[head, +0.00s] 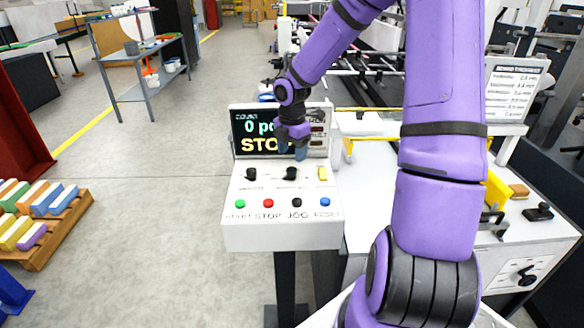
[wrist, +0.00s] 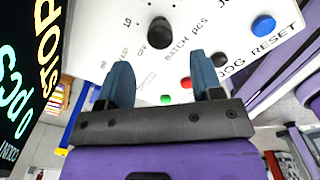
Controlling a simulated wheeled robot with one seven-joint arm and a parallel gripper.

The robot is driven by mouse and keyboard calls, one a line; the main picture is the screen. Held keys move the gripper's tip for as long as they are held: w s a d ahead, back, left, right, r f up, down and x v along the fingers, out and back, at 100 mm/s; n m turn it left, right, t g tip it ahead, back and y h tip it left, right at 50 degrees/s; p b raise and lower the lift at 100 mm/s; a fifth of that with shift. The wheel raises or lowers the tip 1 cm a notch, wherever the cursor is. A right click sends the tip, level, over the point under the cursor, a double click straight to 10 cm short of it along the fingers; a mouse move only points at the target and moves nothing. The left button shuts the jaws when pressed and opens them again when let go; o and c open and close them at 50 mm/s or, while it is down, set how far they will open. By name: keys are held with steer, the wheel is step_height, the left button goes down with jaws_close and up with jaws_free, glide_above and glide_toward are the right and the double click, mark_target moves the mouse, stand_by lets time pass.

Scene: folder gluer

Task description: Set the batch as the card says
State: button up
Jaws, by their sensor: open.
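The white control panel (head: 283,225) stands in front of me. Its black batch knob (head: 290,174) also shows in the wrist view (wrist: 160,33), beside the print "BATCH pcs" and a scale mark "10". The knob's pointer position cannot be told. The display (head: 262,132) shows "0 pc", cut off by my arm, and "STOP". A white card (head: 515,90) with several printed lines stands at the right, too small to read surely. My gripper (wrist: 162,80) is open and empty, with the knob beyond its two blue fingertips; in the head view it hangs just above the knob.
Another black knob (head: 250,174) and a yellow switch (head: 322,173) flank the batch knob. Green (head: 240,203), red (head: 268,203), black (head: 297,202) and blue (head: 325,202) buttons line the panel's front. The machine lies at right; open floor (head: 150,190) lies left.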

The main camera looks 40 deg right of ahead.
mark_target(291, 169)
step_height(291, 169, down, 6)
steer(key=shift+r, duration=0.1)
stand_by(0.4)
steer(key=c, duration=0.9)
